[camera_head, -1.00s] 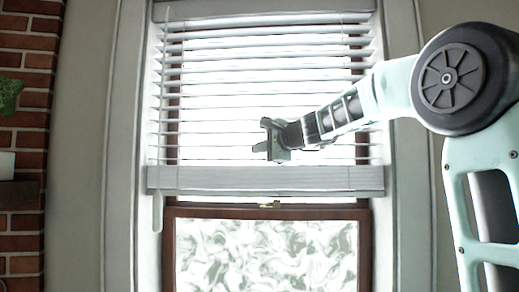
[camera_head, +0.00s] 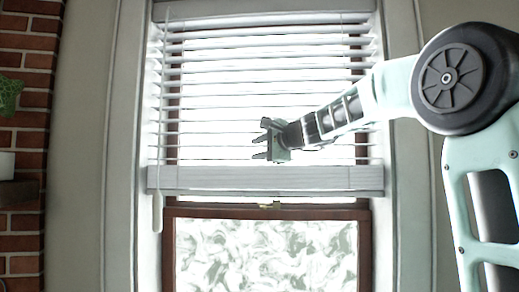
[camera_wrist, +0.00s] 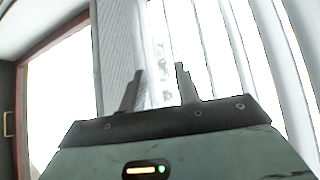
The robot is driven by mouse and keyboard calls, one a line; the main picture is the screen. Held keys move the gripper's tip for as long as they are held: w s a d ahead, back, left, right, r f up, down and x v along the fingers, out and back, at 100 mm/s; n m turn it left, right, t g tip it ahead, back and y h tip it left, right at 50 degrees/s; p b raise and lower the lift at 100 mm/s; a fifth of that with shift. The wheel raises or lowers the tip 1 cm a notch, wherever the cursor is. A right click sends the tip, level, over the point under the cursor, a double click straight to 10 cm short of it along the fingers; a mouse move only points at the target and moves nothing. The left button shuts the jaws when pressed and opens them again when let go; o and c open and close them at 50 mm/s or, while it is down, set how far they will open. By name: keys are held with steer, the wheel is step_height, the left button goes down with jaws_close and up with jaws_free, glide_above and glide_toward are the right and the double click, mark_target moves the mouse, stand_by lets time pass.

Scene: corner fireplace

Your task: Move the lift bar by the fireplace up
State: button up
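The lift bar (camera_head: 215,179) is the wide pale rail at the bottom of the white window blind (camera_head: 225,85). It hangs level partway down the window, just above the dark red sash. My gripper (camera_head: 260,139) is in front of the slats, a little above the bar. In the wrist view, the two dark fingers of my gripper (camera_wrist: 157,75) stand apart with nothing solid held between them. The bar shows there as a grey textured band (camera_wrist: 118,45) mostly left of the fingers. The left finger overlaps its edge in the picture; I cannot tell whether they touch.
A patterned lower window pane (camera_head: 265,255) in a red frame lies below the blind. A brass latch (camera_head: 272,206) sits on the sash. A brick wall (camera_head: 28,120) with a green plant (camera_head: 8,97) is at the far left. A thin wand (camera_head: 157,212) hangs at the blind's left edge.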

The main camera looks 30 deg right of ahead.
steer(key=s+d+r+b, duration=0.2)
steer(key=s+b, duration=0.4)
steer(key=s, duration=1.1)
steer(key=shift+d+r+b, duration=0.15)
steer(key=shift+r+b, duration=0.15)
steer(key=shift+b, duration=0.05)
